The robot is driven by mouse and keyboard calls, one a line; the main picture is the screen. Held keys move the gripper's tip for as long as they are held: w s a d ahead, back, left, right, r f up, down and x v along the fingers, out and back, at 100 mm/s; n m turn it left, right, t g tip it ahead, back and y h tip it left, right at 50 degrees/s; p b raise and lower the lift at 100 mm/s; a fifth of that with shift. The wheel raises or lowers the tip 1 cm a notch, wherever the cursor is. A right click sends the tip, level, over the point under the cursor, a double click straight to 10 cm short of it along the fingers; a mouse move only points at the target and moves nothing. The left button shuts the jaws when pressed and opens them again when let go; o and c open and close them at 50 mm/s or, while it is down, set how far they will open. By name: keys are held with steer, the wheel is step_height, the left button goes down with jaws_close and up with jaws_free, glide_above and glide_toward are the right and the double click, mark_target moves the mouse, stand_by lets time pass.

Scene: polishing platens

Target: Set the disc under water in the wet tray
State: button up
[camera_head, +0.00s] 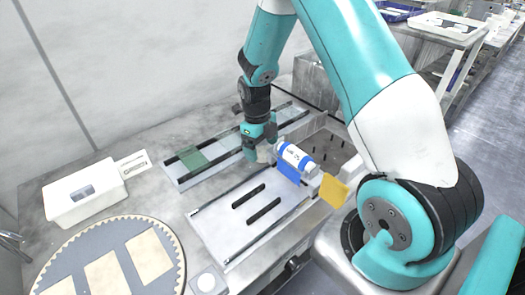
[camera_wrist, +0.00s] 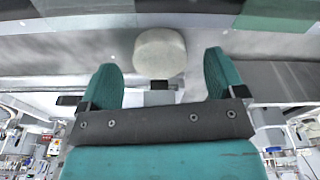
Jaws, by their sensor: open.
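My gripper (camera_head: 260,150) points down over the back of the bench, beside a long rail tray. In the wrist view my gripper (camera_wrist: 160,76) shows two teal fingers spread wide apart. A pale round disc (camera_wrist: 160,48) lies just beyond and between the fingertips, with gaps on both sides. In the head view only a small pale bit of it (camera_head: 264,154) shows by the fingers. Whether the fingers touch it cannot be told. A grey metal basin (camera_head: 338,150) is right of my gripper, partly hidden by my arm; I cannot tell if it is the wet tray or holds water.
A white and blue bottle (camera_head: 296,157) stands close right of my gripper, with a yellow card (camera_head: 334,190) nearby. A slotted plate (camera_head: 226,222) lies in front. A toothed grey disc with tan plates (camera_head: 118,250) and a white box (camera_head: 84,198) are at left.

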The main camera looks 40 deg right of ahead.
steer(key=shift+s+f, duration=0.1)
steer(key=shift+f, duration=0.6)
steer(key=c, duration=1.2)
steer(key=shift+o, duration=0.2)
steer(key=shift+r, duration=0.1)
